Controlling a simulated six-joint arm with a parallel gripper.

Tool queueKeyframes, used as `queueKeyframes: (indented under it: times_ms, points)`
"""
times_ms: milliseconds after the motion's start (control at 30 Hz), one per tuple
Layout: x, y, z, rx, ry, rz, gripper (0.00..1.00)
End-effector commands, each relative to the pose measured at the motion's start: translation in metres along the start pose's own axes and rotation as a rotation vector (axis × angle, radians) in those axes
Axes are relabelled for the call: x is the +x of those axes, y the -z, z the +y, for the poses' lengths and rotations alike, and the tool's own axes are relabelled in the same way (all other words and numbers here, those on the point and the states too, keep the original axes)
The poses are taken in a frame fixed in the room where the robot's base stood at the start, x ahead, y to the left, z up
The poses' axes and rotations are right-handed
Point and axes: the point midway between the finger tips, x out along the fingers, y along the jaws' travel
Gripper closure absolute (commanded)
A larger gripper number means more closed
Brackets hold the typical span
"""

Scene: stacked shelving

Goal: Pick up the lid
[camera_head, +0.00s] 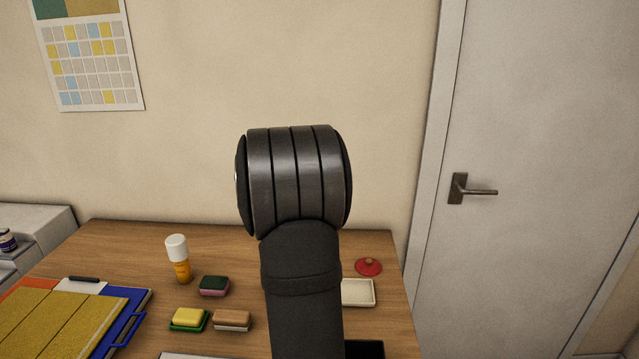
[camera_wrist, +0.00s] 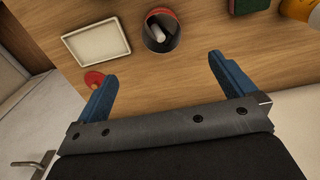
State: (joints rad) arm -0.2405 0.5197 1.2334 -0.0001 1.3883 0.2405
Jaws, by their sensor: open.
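The red lid (camera_head: 369,267) is round with a small knob and lies on the wooden table near its right edge. In the wrist view the lid (camera_wrist: 93,79) shows beside my gripper's left finger, which covers part of it. My gripper (camera_wrist: 162,72) is open, with two blue fingers wide apart and only bare table visible between them. The lid is not between the fingers. In the head view my arm hides the gripper.
A cream tray (camera_head: 359,293) lies near the lid. Sponges (camera_head: 214,286), a white-capped orange bottle (camera_head: 179,262) and a blue clipboard (camera_head: 137,308) occupy the left. A wall stands behind the table and a door (camera_head: 550,150) to the right.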

Motion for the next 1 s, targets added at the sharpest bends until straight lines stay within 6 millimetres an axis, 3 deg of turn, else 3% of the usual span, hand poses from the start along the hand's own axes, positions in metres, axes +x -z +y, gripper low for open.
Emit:
queueKeyframes:
  times_ms: [33,100,467,667,1000]
  points:
    - [0.000,0.000,0.000,0.000,0.000,0.000,0.04]
    - [0.000,0.000,0.000,0.000,0.000,0.000,0.13]
    - [0.002,0.002,0.004,-0.046,-0.005,0.007,0.13]
    - [0.009,0.013,0.029,-0.331,-0.045,0.039,0.13]
    - [0.021,0.036,0.086,-0.999,-0.174,0.062,0.13]
